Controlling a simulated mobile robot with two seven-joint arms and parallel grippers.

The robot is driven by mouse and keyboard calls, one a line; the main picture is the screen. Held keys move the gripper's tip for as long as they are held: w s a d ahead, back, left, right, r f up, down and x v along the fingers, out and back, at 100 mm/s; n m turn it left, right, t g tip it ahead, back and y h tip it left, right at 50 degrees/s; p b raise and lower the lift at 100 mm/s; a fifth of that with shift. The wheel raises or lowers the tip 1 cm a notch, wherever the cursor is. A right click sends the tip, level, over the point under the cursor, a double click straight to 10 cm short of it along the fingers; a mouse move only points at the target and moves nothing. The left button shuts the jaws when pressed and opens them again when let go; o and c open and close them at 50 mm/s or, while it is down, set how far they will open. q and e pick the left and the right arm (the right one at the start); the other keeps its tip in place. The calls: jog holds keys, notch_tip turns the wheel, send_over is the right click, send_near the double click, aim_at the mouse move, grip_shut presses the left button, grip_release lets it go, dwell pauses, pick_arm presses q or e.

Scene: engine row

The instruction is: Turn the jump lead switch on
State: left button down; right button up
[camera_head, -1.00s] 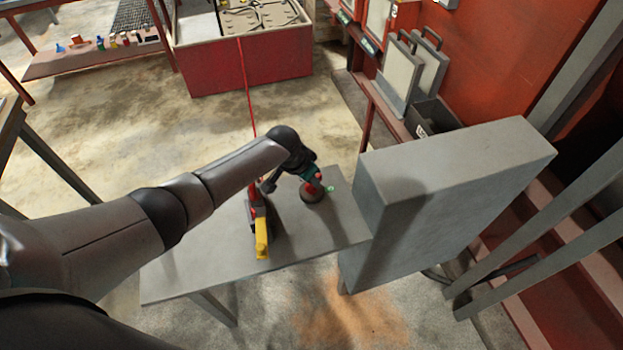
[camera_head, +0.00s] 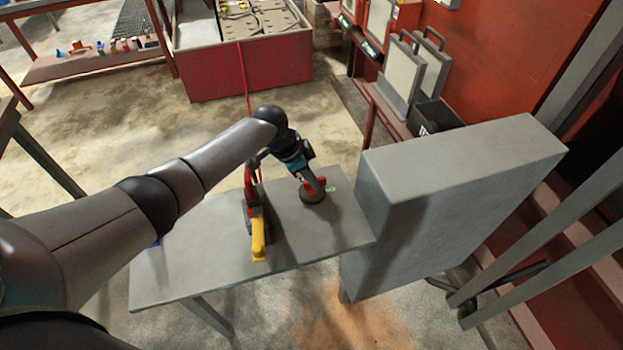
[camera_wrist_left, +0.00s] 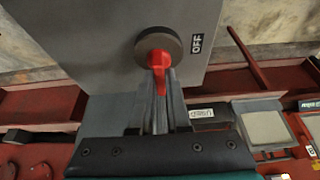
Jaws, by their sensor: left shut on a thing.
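The jump lead switch has a dark round base (camera_head: 312,197) on the grey bench and a red handle (camera_head: 309,184). In the left wrist view, its round base (camera_wrist_left: 145,43) and red handle (camera_wrist_left: 157,59) show close up, with a printed OFF label (camera_wrist_left: 196,43) to the right of the base. My left gripper (camera_head: 319,184) is at the switch. In the left wrist view, its fingers (camera_wrist_left: 160,88) are shut on the red handle and partly hide it. A small green mark (camera_head: 331,189) is on the bench right of the switch. My right gripper is out of view.
The grey bench (camera_head: 200,250) carries a red and yellow device (camera_head: 258,238) left of the switch. A red cable (camera_head: 245,80) runs from near it towards the red battery box (camera_head: 245,72). A large grey block (camera_head: 440,200) stands close on the right.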

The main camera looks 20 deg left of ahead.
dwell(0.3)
pick_arm(q)
jog(key=c, duration=0.9)
grip_release()
jog(key=p+v, duration=0.2)
jog(key=v, duration=1.3)
jog(key=shift+r, duration=0.15)
